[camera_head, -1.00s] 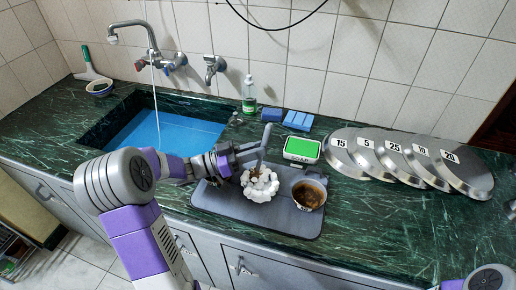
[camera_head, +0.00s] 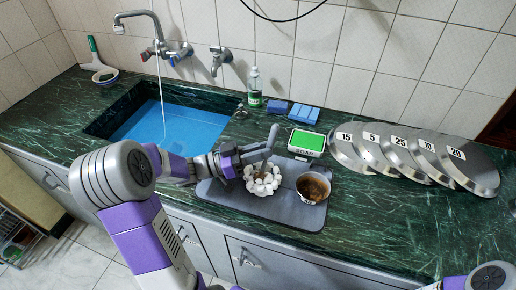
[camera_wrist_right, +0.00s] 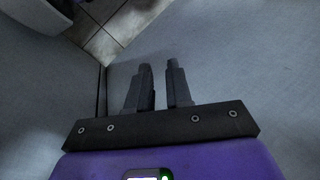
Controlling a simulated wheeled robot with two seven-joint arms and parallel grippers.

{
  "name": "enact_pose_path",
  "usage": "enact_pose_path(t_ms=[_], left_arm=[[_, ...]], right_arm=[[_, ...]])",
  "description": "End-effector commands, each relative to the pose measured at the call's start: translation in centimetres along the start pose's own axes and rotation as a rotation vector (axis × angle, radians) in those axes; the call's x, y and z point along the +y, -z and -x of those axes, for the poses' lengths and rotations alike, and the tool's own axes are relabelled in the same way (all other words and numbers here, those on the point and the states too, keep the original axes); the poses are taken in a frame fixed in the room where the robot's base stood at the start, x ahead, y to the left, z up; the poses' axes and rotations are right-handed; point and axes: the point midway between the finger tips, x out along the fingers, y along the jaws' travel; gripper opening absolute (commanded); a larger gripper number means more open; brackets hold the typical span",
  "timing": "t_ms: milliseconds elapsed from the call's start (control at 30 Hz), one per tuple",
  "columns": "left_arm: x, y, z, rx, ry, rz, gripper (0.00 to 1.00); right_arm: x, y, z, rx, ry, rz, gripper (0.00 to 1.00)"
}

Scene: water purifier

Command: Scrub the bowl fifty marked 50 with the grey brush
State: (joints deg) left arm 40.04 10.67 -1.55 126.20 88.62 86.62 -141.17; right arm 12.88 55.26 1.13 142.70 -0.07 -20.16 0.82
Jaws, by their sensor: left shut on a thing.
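My left gripper (camera_head: 258,155) is shut on the grey brush (camera_head: 272,141), whose handle sticks up tilted to the right. The brush is over a round, foam-covered thing (camera_head: 263,181) on the grey mat; its head is hidden by foam and gripper. A bowl with brown dirt inside (camera_head: 313,186) stands just to the right on the mat, with a small white label that looks like 50 but is hard to read. My right gripper (camera_wrist_right: 160,85) shows in the right wrist view, its fingers apart and empty, in front of a plain grey surface.
The grey mat (camera_head: 285,212) lies by the counter's front edge. A green-topped soap box (camera_head: 307,142), blue sponges (camera_head: 304,115) and a bottle (camera_head: 254,88) stand behind. Numbered metal lids (camera_head: 400,155) fill the right. The tap runs into the blue sink (camera_head: 170,125).

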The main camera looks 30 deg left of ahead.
Motion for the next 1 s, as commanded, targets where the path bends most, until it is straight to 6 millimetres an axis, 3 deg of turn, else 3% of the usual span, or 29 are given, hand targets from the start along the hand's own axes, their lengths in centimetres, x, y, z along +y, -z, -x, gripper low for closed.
enact_pose_path(t_ms=[633,1000], left_arm=[[1.1,-0.6,-2.4,-0.001,-0.003,0.003,0.00],[0.5,-0.8,-3.3,-0.001,-0.002,0.002,0.00]], right_arm=[[0.0,0.0,0.0,0.000,0.000,0.000,0.20],[0.0,0.0,0.0,0.000,0.000,0.000,0.20]])
